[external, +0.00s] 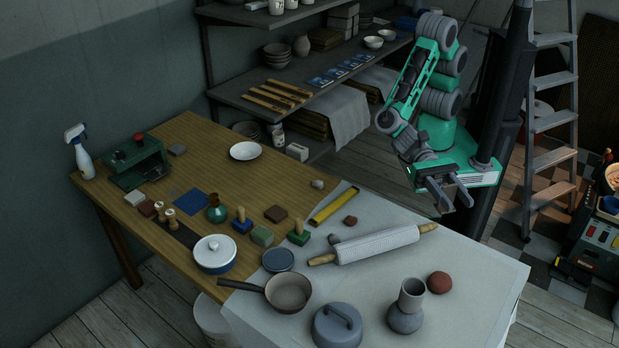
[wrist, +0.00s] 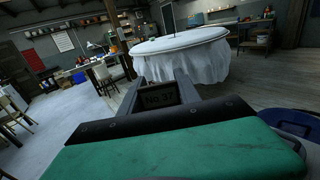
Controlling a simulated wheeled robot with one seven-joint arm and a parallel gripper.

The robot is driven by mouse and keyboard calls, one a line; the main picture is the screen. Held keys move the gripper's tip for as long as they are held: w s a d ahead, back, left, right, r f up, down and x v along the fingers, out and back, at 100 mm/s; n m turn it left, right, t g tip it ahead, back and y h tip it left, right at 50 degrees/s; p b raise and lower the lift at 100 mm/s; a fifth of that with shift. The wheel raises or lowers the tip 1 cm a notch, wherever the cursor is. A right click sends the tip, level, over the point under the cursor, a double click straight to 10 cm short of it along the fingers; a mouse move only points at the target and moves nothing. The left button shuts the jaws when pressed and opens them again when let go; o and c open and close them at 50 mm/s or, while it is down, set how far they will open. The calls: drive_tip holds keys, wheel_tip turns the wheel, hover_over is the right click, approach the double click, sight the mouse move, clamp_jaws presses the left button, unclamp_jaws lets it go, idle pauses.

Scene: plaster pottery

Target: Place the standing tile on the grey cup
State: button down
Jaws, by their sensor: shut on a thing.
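My gripper (external: 448,192) is in the air to the right of the worktable in the external view. In the wrist view it is shut on a small dark tile (wrist: 161,95) with lettering that looks like "No 37". The tile is held upright between the fingers; it is too small and dark to make out in the external view. A grey cup (external: 413,291) shows on top of a round grey pot (external: 404,319) at the front right of the table. I cannot tell whether the two are separate pieces. My gripper is above and behind them, well apart.
A rolling pin (external: 378,244), a reddish ball (external: 439,282), a lidded grey dish (external: 337,326) and a saucepan (external: 288,292) stand on the pale cloth-covered table part (external: 470,300). The cloth's right side is mostly clear. A stepladder (external: 553,125) stands behind my arm.

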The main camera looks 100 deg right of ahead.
drive_tip(key=w+m+t, duration=0.1)
drive_tip(key=w+t, duration=0.1)
drive_tip(key=w, duration=0.2)
hover_over(418, 297)
wheel_tip(418, 297, down, 9)
drive_tip(key=shift+d+r+p, duration=0.1)
drive_tip(key=shift+d+p, duration=0.05)
drive_tip(key=shift+p, duration=0.3)
wheel_tip(418, 297, down, 3)
drive_tip(key=shift+r+p, duration=0.1)
drive_tip(key=shift+p, duration=0.2)
drive_tip(key=shift+f, duration=0.3)
drive_tip(key=shift+f, duration=0.1)
drive_tip(key=shift+f, duration=0.15)
drive_tip(key=c, duration=0.9)
unclamp_jaws()
drive_tip(key=shift+o, duration=0.2)
